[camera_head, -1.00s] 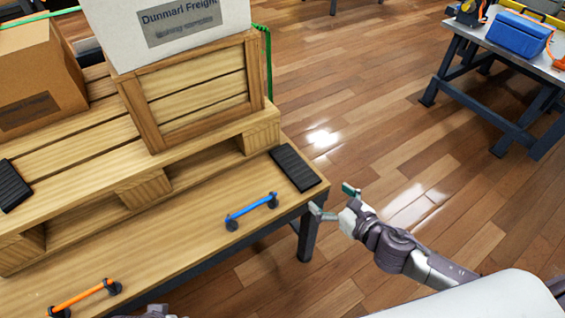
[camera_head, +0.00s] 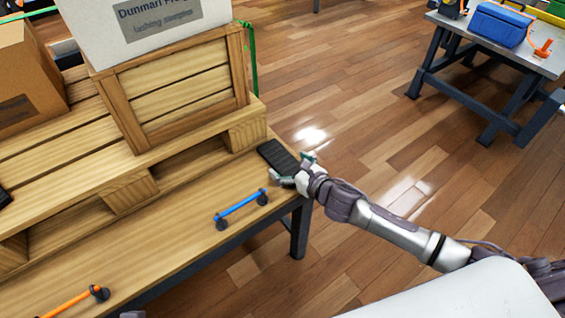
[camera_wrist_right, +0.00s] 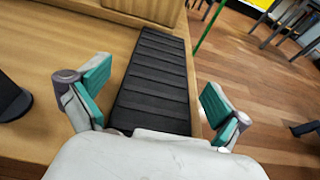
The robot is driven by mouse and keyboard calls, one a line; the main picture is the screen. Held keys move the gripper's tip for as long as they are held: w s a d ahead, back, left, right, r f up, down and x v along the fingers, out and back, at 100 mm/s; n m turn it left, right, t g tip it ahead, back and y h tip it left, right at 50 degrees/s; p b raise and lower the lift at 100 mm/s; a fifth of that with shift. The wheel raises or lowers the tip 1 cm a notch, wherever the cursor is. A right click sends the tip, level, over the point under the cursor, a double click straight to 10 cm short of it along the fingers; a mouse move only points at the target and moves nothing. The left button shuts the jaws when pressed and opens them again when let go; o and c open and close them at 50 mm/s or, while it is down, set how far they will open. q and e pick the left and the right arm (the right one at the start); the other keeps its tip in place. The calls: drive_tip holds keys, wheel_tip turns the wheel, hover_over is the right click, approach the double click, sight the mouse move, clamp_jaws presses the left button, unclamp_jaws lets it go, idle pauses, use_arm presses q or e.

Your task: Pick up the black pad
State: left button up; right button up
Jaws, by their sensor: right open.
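The black pad (camera_head: 275,153) lies flat near the right end of the wooden table, close to its edge. It is ribbed and rectangular, and its near end is partly hidden by my gripper in the head view. My right gripper (camera_head: 295,170) is at the pad's near end. In the right wrist view, the open right gripper (camera_wrist_right: 152,95) has its green fingers on either side of the pad (camera_wrist_right: 155,80), with gaps to both sides. A second dark pad (camera_head: 4,198) is cut off at the left edge. My left gripper is not clearly seen.
A blue-barred handle (camera_head: 241,204) and an orange-barred handle (camera_head: 72,301) stand on the table front. A pallet (camera_head: 130,193) with a wooden crate (camera_head: 185,95) and white box (camera_head: 150,35) sits behind. Open floor lies right, with another table (camera_head: 490,55) beyond.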

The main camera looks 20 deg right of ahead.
drive_tip(key=shift+w+a+f, duration=0.2)
drive_tip(key=shift+w, duration=0.3)
drive_tip(key=c, duration=1.3)
drive_tip(key=shift+r, duration=0.15)
